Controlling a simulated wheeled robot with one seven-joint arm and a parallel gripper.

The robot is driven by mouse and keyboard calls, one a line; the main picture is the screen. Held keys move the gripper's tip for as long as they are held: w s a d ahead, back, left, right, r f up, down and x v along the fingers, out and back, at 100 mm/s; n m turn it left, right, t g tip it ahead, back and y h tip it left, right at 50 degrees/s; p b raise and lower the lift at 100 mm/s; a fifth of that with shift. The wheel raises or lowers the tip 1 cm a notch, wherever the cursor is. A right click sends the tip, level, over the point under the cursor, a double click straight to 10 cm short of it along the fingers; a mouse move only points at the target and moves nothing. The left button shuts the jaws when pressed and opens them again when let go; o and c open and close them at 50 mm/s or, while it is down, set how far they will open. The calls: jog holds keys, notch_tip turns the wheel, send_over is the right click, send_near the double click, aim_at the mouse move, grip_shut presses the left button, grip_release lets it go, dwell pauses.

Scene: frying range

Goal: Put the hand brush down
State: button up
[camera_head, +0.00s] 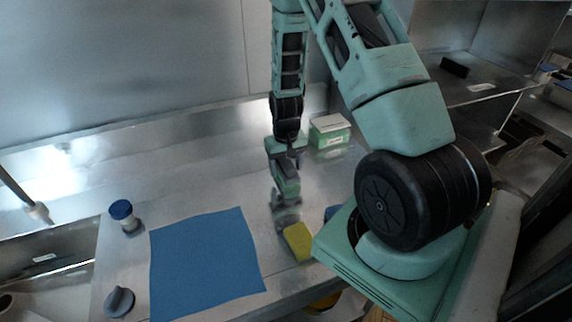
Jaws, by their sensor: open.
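My gripper (287,218) points down over the steel counter (200,190), right of a blue cloth. It is open. A yellow block-shaped thing (298,242) lies on the counter just in front of the fingertips. I cannot tell whether it is the hand brush or a sponge, or whether the fingers touch it. No bristles show clearly anywhere. A small part of a blue thing (331,212) shows to the right of the gripper; my arm hides the rest.
The blue cloth (205,265) lies flat. A blue-capped container (122,214) and a grey knob-like thing (119,301) stand left of it. A green and white box (329,130) stands behind the gripper. A black block (453,67) sits on the right shelf. The back left counter is clear.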

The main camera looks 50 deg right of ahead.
aim_at(286, 160)
notch_tip(286, 160, up, 12)
jog(key=b, duration=0.3)
jog(key=s+a+r+n, duration=0.2)
jog(key=a, duration=0.6)
jog(key=s+a+r+n+y, duration=0.1)
jog(key=s+a+r+n, duration=0.15)
jog(key=a, duration=0.65)
jog(key=s+a+r+n, duration=0.1)
jog(key=a+r+n, duration=0.15)
jog(key=a, duration=0.55)
jog(key=s+a+r+n, duration=0.1)
jog(key=s+a+n, duration=0.2)
jog(key=s, duration=0.4)
jog(key=s+a+n, duration=0.3)
jog(key=s+a, duration=0.3)
jog(key=s, duration=0.1)
jog(key=shift+a+r, duration=0.25)
jog(key=shift+r, duration=0.15)
jog(key=shift+o, duration=0.4)
notch_tip(286, 160, down, 3)
jog(key=shift+r+b, duration=0.15)
jog(key=shift+b, duration=1.1)
jog(key=shift+r, duration=0.2)
jog(key=shift+w, duration=0.1)
